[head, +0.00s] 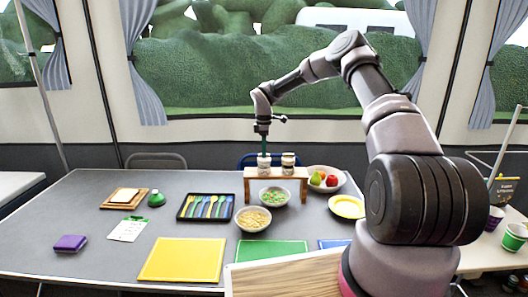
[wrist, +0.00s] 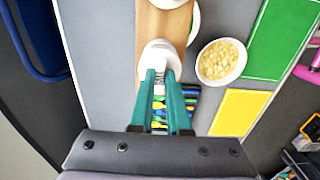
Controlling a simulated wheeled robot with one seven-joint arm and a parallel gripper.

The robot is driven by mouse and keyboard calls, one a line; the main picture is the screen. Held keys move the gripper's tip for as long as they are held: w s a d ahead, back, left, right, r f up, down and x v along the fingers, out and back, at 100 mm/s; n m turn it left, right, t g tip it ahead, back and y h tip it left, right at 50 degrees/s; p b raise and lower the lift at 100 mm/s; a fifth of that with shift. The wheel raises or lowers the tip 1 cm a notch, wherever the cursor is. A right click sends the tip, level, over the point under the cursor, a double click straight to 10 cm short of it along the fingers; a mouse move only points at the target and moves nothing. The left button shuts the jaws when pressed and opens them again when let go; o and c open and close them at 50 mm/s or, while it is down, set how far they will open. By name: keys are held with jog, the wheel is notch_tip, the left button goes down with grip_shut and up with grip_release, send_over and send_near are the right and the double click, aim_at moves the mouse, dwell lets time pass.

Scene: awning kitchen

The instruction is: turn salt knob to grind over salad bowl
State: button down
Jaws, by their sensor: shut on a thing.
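A small wooden stand (head: 249,172) holds two pale grinders side by side on the table. My gripper (head: 264,153) points straight down and is shut on the top of the left grinder (head: 264,163), taken here as the salt knob; any label is too small to read. In the wrist view, my teal fingers (wrist: 160,82) close on its white round top (wrist: 158,45). The right grinder (head: 288,160) stands free. The salad bowl (head: 274,205), with green contents, sits on the table below the stand's board. In the wrist view the board (wrist: 160,22) hides most of the bowl.
A bowl of pale yellow food (head: 253,219) stands in front of the stand to the left. A cutlery tray (head: 182,211) lies left, a fruit bowl (head: 343,182) and yellow plate (head: 347,207) right. Coloured mats (head: 181,260) line the front edge.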

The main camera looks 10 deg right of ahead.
jog(key=shift+m, duration=0.3)
jog(key=m, duration=0.3)
jog(key=shift+r+m, duration=0.1)
jog(key=shift+m, duration=0.2)
jog(key=m, duration=0.3)
jog(key=shift+m, duration=0.4)
jog(key=m, duration=0.3)
jog(key=shift+m, duration=1.9)
jog(key=c, duration=0.9)
grip_release()
